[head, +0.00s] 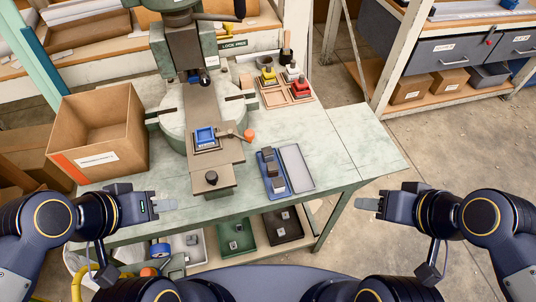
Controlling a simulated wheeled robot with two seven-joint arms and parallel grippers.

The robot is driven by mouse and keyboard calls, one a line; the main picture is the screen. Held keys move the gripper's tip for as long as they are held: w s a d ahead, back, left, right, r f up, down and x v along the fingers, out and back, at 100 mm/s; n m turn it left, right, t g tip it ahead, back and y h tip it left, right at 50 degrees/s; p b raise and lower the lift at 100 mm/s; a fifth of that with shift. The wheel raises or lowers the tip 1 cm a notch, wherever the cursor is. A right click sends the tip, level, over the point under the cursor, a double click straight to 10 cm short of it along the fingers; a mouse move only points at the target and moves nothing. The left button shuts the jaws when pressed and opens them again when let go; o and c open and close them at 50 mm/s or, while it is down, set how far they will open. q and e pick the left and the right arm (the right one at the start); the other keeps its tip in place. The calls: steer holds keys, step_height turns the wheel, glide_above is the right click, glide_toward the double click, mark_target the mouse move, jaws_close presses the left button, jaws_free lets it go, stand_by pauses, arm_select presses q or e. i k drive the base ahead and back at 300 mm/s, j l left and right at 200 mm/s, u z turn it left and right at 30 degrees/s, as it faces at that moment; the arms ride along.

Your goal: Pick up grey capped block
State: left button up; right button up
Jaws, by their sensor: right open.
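A small grey capped block (291,72) stands in a tan compartment tray at the back right of the bench, beside a yellow capped block (268,75) and behind a red capped block (300,88). My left gripper (166,204) is over the bench's front left edge, far from the grey block. It is seen edge-on, so its opening cannot be made out. My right gripper (368,204) is open and empty, off the bench's right front corner and far from the grey block.
The green press (185,55) stands centre back, with a blue capped block (205,137) in its fixture and an orange-knobbed lever (248,135). A cardboard box (130,130) is left. The bench's right side is clear.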

mark_target(267, 152)
steer(key=u, duration=2.05)
steer(key=k+l+u, duration=0.9)
steer(key=k+l, duration=0.25)
steer(key=k, duration=0.1)
